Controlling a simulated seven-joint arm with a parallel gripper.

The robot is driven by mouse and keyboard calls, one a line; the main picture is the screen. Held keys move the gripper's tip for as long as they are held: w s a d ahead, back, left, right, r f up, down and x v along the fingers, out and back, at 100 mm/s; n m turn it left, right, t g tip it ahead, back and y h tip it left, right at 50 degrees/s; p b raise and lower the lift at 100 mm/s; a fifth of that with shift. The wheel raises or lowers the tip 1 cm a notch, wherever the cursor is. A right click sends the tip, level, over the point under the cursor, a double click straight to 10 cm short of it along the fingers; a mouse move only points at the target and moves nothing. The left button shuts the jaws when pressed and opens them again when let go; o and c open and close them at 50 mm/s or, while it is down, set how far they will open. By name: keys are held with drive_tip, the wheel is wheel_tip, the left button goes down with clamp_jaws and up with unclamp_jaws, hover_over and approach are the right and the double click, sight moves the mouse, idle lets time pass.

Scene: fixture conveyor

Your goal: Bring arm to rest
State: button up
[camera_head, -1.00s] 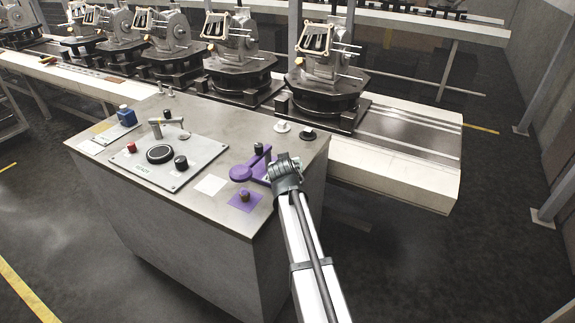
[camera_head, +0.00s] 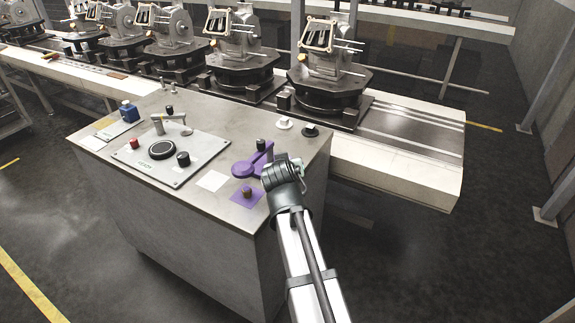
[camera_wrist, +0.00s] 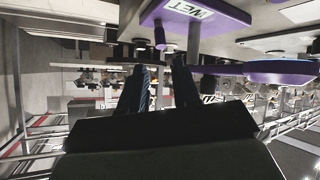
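My arm reaches up from the bottom of the head view, and its wrist (camera_head: 284,174) is over the right front edge of the grey console (camera_head: 200,105). The wrist hides my gripper's fingers in that view. In the wrist view, which is upside down, the two dark fingers of my gripper (camera_wrist: 160,82) stand apart with nothing seen between them.
A control plate (camera_head: 170,155) with a round black dial and knobs is on the console's left half. A conveyor (camera_head: 400,130) with several machine fixtures runs behind. Floor right of the console is clear.

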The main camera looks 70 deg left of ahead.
drive_tip(key=shift+d+r, duration=0.1)
drive_tip(key=shift+d, duration=0.05)
idle(0.6)
